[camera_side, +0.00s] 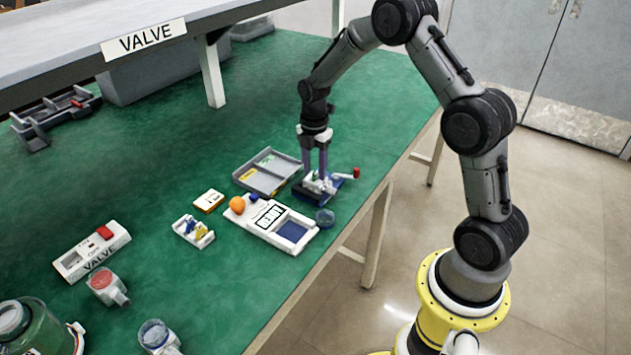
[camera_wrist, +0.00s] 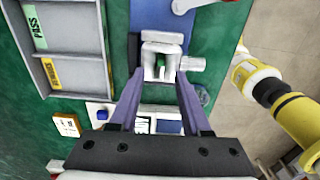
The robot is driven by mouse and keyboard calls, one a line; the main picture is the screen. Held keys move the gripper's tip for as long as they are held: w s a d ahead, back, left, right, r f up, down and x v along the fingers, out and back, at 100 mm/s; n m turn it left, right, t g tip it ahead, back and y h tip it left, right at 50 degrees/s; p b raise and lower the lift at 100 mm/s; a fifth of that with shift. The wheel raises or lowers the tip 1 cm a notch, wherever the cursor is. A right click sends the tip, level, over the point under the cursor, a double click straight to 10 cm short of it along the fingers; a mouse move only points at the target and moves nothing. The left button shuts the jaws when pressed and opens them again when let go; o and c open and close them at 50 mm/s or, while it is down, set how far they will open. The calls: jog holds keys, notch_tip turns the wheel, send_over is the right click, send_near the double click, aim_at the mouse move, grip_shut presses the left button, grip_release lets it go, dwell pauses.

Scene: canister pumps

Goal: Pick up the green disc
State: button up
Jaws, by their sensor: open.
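A small green piece, likely the green disc (camera_wrist: 161,64), shows on edge in the wrist view, standing in the slot of a white fixture (camera_wrist: 163,46). The fixture sits on a blue base (camera_wrist: 158,12); in the side view the base (camera_side: 325,194) is near the table's right edge. My gripper (camera_side: 315,172) points down over the fixture with its purple fingers apart. In the wrist view my gripper (camera_wrist: 160,74) has a finger on either side of the slot. I cannot tell whether the fingers touch the piece. The disc is not distinguishable in the side view.
A red-knobbed lever (camera_side: 355,173) sticks out beside the fixture. A grey divided tray (camera_side: 268,172) lies left of it. A white labelled box (camera_side: 268,222), an orange ball (camera_side: 237,204) and a dark round jar (camera_side: 325,217) are in front. Open green table lies behind.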

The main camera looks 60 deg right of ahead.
aim_at(314, 173)
jog(key=shift+f, duration=0.4)
jog(key=shift+c, duration=0.3)
grip_shut()
jog(key=shift+r, duration=0.1)
notch_tip(314, 173, up, 15)
jog(key=shift+r, duration=0.2)
dwell(1.2)
